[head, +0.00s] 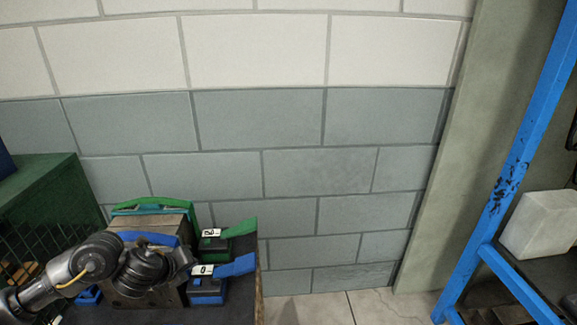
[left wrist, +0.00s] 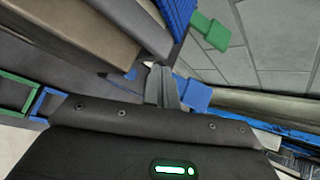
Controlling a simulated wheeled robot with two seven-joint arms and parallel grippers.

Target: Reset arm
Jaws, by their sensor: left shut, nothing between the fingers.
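My left arm reaches in from the lower left of the head view, and its gripper (head: 188,262) is by the near right side of a grey-brown block (head: 150,222). In the left wrist view the left gripper's fingers (left wrist: 162,84) are together and empty. A blue device with a lever (head: 207,291) and a green device with a lever (head: 213,249) stand to the right of the block. The fingertips are near the blue lever; I cannot tell whether they touch it. My right gripper is not in view.
The devices and block stand on a dark tabletop (head: 240,308) with its edge at right. A green mesh-sided cabinet (head: 40,200) is at the left. A blue rack (head: 500,200) with a white block (head: 541,225) stands at the right. Floor (head: 345,307) between is clear.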

